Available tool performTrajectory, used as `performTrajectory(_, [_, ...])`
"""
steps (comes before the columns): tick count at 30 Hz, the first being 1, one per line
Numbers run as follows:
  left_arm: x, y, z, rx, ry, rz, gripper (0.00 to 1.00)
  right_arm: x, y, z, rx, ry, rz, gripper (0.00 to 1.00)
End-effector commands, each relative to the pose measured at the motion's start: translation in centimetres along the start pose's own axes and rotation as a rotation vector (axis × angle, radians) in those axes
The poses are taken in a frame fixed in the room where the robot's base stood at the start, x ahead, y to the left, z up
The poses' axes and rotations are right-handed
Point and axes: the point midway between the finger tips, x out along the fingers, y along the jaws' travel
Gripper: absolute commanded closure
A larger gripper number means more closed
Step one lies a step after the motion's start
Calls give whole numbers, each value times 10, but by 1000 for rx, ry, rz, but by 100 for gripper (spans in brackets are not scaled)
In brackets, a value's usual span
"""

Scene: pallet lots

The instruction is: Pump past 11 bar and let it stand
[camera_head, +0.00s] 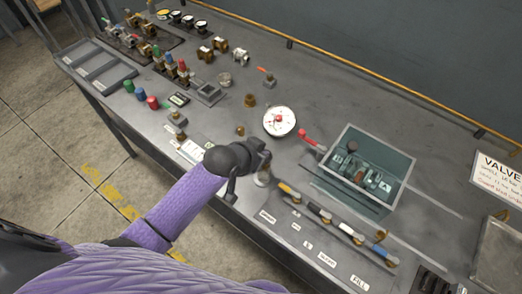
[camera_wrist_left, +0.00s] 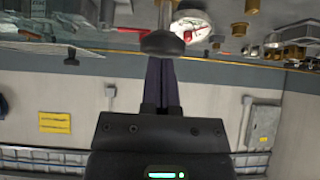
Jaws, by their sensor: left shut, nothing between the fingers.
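A round white pressure gauge (camera_head: 280,121) with a red mark at its middle sits on the grey bench; its reading is too small to tell. It also shows, upside down, in the left wrist view (camera_wrist_left: 191,26). My left gripper (camera_head: 262,158) is over the bench in front of the gauge, shut and empty. My right gripper is out of view.
A red-handled lever (camera_head: 308,137) and an open teal-lined case (camera_head: 366,168) lie right of the gauge. Several coloured handles (camera_head: 319,211) line the front. Fittings and trays (camera_head: 98,66) crowd the left end. A VALVE sign (camera_head: 498,178) stands at the far right.

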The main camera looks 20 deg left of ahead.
Motion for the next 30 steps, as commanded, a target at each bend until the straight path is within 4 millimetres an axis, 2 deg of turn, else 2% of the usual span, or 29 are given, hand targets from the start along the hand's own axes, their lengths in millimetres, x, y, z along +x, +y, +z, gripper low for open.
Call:
performTrajectory(1, [8, 0, 9, -1, -5, 0, 100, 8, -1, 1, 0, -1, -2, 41])
performTrajectory(4, [19, 0, 20, -1, -5, 0, 100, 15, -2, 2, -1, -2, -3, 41])
performTrajectory(14, [19, 1, 21, -1, -10, 1, 100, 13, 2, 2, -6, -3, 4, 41])
performTrajectory(16, [15, 1, 18, -1, -11, 1, 100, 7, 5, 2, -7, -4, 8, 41])
performTrajectory(19, [3, 0, 4, -1, -7, 0, 100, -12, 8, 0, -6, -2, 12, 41])
performTrajectory(23, [-20, -2, -24, -2, 2, -3, 100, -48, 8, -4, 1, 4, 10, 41])
performTrajectory(24, [-27, -2, -17, -1, 1, -2, 100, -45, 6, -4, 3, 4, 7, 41])
performTrajectory(30, [-73, -2, -15, -1, 2, -3, 100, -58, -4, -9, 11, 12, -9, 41])
